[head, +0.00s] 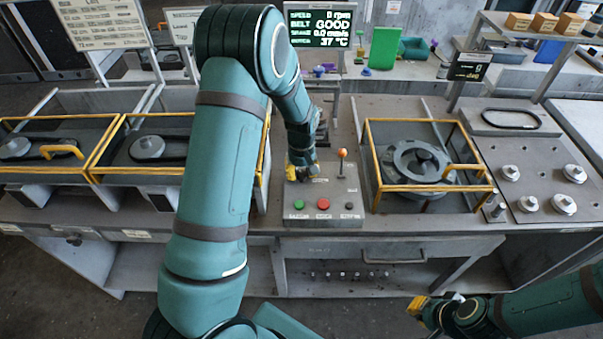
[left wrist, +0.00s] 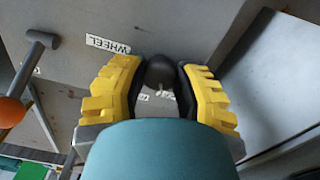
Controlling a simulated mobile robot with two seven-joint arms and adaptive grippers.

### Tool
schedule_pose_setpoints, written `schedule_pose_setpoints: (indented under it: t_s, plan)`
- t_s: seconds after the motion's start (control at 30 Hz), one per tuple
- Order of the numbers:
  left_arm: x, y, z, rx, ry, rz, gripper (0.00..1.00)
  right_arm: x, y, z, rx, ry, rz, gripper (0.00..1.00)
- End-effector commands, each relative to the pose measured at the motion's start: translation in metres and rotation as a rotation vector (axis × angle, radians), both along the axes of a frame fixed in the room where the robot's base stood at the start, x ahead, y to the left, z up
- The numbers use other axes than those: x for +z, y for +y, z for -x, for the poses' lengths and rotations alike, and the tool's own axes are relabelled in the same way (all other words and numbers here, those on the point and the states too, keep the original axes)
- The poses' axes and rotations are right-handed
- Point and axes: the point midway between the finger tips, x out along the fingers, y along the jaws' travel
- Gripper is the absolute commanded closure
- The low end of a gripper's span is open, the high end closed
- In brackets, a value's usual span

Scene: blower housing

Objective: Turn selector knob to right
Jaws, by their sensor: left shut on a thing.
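The selector knob (left wrist: 160,70) is a dark, round-topped knob with a small pale mark on its lower edge in the left wrist view. My left gripper (left wrist: 160,88) is shut on it, one yellow finger on each side. In the head view my left gripper (head: 302,172) is over the left part of the grey control panel (head: 325,190) and hides the knob. A "WHEEL" label (left wrist: 108,44) lies beside the fingers; another label below the knob is partly covered. My right gripper (head: 420,304) is at the lower right, away from the panel, its fingers unclear.
An orange-tipped lever (head: 342,154) stands right of my left gripper. Green (head: 299,205), red (head: 323,204) and black (head: 349,206) controls line the panel's front. A yellow-framed guard (head: 430,187) surrounds a round housing to the right. A display (head: 320,25) reads GOOD.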

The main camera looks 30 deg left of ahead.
Motion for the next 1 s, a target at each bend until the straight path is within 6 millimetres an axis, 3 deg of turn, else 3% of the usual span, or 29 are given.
schedule_pose_setpoints:
  t_s: [0.6, 1.0]
  plan:
    - [0.0, 0.001, 0.0, -0.536, -0.001, -0.001, 1.0, -0.019, 0.001, 0.0, -0.001, 0.001, 0.004, 1.0]
    - [0.0, 0.0, 0.0, -0.698, -0.002, 0.0, 1.0, -0.024, 0.001, -0.001, -0.001, 0.001, 0.005, 1.0]
